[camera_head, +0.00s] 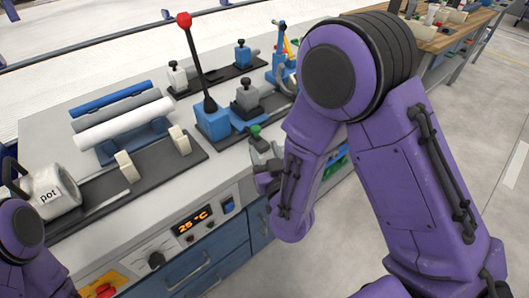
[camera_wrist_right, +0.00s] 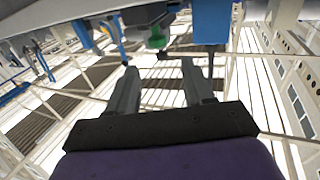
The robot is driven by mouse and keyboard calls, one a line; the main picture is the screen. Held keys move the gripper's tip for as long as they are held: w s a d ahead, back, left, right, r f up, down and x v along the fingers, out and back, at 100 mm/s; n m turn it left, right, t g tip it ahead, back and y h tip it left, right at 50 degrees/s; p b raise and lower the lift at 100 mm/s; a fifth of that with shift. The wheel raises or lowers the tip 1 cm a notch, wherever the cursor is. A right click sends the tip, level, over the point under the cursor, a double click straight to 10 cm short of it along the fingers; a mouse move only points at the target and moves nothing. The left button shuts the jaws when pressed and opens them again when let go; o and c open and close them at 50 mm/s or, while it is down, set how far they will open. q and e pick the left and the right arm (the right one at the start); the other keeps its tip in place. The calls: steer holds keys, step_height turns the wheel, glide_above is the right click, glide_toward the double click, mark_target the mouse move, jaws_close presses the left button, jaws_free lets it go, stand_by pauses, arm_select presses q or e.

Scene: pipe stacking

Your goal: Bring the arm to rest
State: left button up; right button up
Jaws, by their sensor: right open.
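My right gripper (camera_head: 264,163) is at the front edge of the bench, below my folded purple forearm, and is partly hidden in the head view. In the right wrist view its two grey fingers (camera_wrist_right: 158,78) stand apart with nothing held between them. A green-topped part (camera_wrist_right: 157,38) shows beyond the fingertips. A blue pipe (camera_head: 100,101), a grey pipe (camera_head: 117,108) and a white pipe (camera_head: 124,119) lie side by side on a blue holder (camera_head: 144,138). My left arm shows only as a purple link at the lower left; its gripper is not visible.
A lever with a red knob (camera_head: 184,20) rises from a blue base (camera_head: 212,121) near my right arm. Clamp blocks (camera_head: 247,98) stand behind. The floor (camera_head: 490,140) at right is clear.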

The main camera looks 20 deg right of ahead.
stand_by(0.3)
steer(key=s+d+f+m+g, duration=0.1)
steer(key=s+d+f+g, duration=0.1)
steer(key=f, duration=0.4)
steer(key=s+d+f+g, duration=0.1)
steer(key=s+f+g, duration=0.15)
steer(key=f, duration=0.35)
steer(key=s+d+f+m+g, duration=0.1)
steer(key=s+d+f+g, duration=0.1)
steer(key=s+f, duration=0.3)
steer(key=s+d+f+m+g, duration=0.2)
steer(key=s+f, duration=0.4)
steer(key=s, duration=0.4)
steer(key=s+d+f+m+g+h, duration=0.1)
steer(key=s+d+f+g, duration=0.2)
steer(key=s+f+g, duration=0.3)
steer(key=shift+s+d, duration=0.3)
steer(key=shift+s, duration=0.5)
